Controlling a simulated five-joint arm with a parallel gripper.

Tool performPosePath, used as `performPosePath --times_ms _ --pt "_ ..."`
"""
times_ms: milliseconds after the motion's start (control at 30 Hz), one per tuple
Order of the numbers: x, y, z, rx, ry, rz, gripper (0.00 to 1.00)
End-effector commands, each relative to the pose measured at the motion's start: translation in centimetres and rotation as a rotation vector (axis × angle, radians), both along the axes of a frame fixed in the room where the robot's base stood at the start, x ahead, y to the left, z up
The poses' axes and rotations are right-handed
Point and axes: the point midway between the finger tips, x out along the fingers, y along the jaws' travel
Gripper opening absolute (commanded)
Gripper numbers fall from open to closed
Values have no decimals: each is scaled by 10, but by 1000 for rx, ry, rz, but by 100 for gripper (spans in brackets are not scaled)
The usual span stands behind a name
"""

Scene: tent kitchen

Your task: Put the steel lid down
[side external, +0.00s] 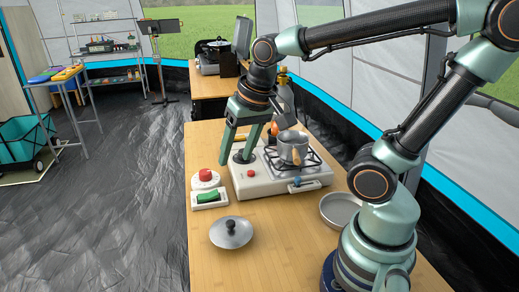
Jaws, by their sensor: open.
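The steel lid (231,236) lies flat on the wooden table, knob up, near the front left. Its round black knob (231,226) is free of my gripper. My gripper (235,160) points down, open, with no lid between its fingers. It is at the left end of the white camping stove (285,187), farther back than the lid and well apart from it. A dark round part shows at its fingertips; I cannot tell whether they touch it. A small steel pot (292,150) without a lid stands on the stove's burner grate.
A red button on a white base (205,182) and a green block in a white tray (208,198) lie between the stove and the lid. A shallow grey pan (341,211) is at the right, beside my arm's base. The table (275,250) is bare around the lid.

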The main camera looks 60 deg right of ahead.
Motion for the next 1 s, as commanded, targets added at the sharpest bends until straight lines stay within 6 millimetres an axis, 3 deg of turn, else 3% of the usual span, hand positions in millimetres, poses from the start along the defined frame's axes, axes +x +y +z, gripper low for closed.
performPosePath --times_ms 100,300,1000 --pt "-8 -3 12 -81 -89 195 58" --pt "-13 -6 20 -166 -154 364 58" --pt "-13 -6 21 -173 -157 380 58"
